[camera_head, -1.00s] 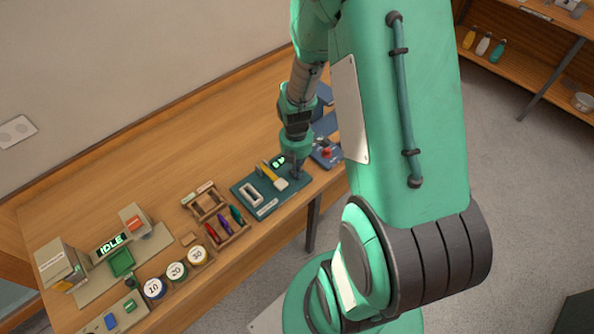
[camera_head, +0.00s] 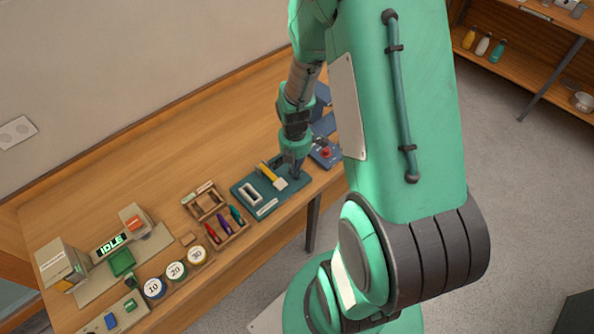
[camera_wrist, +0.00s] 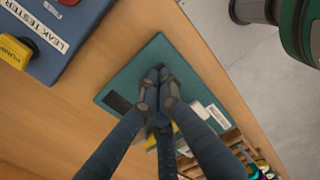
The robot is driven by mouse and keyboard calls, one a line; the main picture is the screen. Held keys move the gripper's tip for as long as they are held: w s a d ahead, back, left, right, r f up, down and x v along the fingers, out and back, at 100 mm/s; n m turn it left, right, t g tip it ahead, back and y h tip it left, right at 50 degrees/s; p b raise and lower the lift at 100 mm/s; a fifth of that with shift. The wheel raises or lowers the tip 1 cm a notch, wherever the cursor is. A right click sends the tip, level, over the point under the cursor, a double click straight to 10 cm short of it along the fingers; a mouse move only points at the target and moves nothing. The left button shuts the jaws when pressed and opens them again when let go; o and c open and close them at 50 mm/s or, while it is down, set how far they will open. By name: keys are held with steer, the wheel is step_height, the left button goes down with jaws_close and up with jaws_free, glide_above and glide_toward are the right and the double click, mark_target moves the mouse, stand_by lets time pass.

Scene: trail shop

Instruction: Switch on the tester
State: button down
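A dark blue box labelled LEAK TESTER (camera_wrist: 48,45) is in the upper left of the wrist view, with a yellow part marked PUMP (camera_wrist: 14,52) at its side.
Left of the board are a wooden tray with coloured pens (camera_head: 224,227), weights marked 10, 20 and 30 (camera_head: 176,271), and a display reading IDLE (camera_head: 111,244). Blue equipment with a red knob (camera_head: 325,153) stands right of the gripper.

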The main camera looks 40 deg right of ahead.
steer(key=shift+w+a+f, duration=0.15)
steer(key=shift+a+f, duration=0.1)
steer(key=shift+f, duration=0.35)
steer(key=shift+r, duration=0.15)
steer(key=shift+w+d+r+p, duration=0.1)
steer(key=shift+w+r+p, duration=0.15)
steer(key=shift+r+p, duration=0.55)
step_height(320, 180, up, 13)
steer(key=p, duration=0.3)
steer(key=shift+p, duration=0.35)
steer(key=shift+w+d+r, duration=0.1)
steer(key=shift+w, duration=0.05)
steer(key=shift+w+r+g+b, duration=0.25)
steer(key=shift+w+g+b, duration=0.45)
steer(key=shift+w, duration=0.15)
